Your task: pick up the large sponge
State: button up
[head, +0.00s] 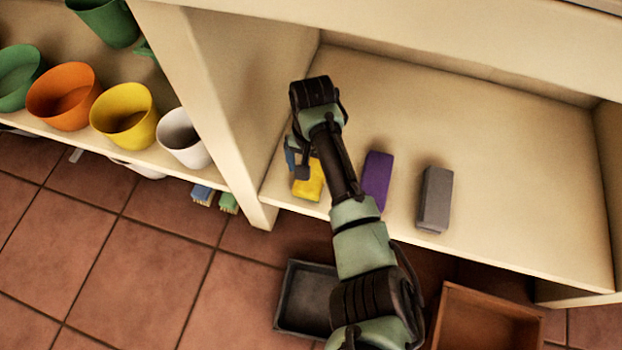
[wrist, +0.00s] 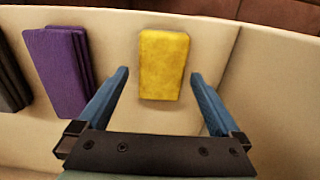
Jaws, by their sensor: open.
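A yellow sponge (wrist: 163,65) lies on the cream shelf between my gripper's two blue fingers in the wrist view, with a gap on each side. In the head view the yellow sponge (head: 308,181) is near the shelf's front left corner, partly hidden by my arm. A purple block (head: 376,180) and a grey block (head: 434,199) lie to its right; the purple block (wrist: 60,70) also shows left of my gripper in the wrist view. My gripper (wrist: 158,78) is open and empty over the yellow sponge. I cannot tell its exact height. In the head view it is mostly hidden behind my wrist.
A shelf divider (head: 225,110) stands just left of the yellow sponge. Beyond it are several cups, including a white one (head: 183,138). A dark tray (head: 303,298) and a brown box (head: 485,320) are below the shelf. The shelf's right part is clear.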

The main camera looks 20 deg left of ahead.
notch_tip(320, 180, down, 4)
jog(key=shift+a+r+b, duration=0.1)
jog(key=shift+r+b, duration=0.15)
jog(key=shift+b, duration=0.8)
jog(key=shift+r, duration=0.1)
jog(key=shift+c, duration=0.2)
jog(key=c, duration=1.2)
